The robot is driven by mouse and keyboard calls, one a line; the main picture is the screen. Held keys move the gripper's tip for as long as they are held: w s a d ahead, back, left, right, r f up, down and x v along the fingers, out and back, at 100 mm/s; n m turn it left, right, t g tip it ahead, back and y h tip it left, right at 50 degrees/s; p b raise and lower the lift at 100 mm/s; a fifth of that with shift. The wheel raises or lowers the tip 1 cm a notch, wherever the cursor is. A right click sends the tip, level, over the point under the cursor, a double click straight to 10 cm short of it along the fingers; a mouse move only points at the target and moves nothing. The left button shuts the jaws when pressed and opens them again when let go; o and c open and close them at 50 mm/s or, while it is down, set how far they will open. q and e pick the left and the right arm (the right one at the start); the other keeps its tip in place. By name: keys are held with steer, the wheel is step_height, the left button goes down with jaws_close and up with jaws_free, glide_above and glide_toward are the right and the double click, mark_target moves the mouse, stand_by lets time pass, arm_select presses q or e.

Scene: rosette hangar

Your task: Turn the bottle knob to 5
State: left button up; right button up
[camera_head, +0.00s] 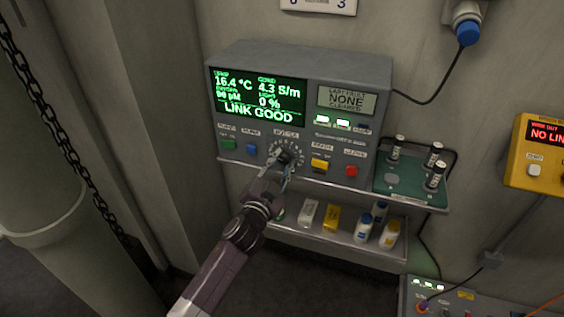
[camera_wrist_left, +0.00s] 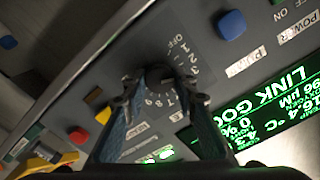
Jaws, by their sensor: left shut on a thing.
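The bottle knob (camera_head: 285,156) is a dark round knob on the front of a grey control box, ringed by a printed dial. In the left wrist view the dial around the knob (camera_wrist_left: 157,76) shows OFF and numbers. Which number the knob points at cannot be told. My left gripper (camera_head: 282,163) reaches up from below and is shut on the knob. In the left wrist view its two fingers (camera_wrist_left: 160,97) sit on either side of the knob. My fingers hide part of the dial. My right gripper is not in view.
The green display (camera_head: 256,97) reads LINK GOOD and 0 %. Green, blue, yellow and red buttons flank the knob. A shelf (camera_head: 330,242) below holds small bottles and boxes. A green tray (camera_head: 410,187) with several cylinders is at right. A yellow box (camera_head: 540,152) hangs farther right.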

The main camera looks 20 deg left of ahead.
arm_select(q)
steer(key=m, duration=0.4)
steer(key=shift+m, duration=0.3)
steer(key=m, duration=0.4)
steer(key=shift+f, duration=0.1)
steer(key=shift+m, duration=0.3)
steer(key=o, duration=1.2)
steer(key=shift+c, duration=0.2)
steer(key=s, duration=1.2)
steer(key=shift+a, duration=0.2)
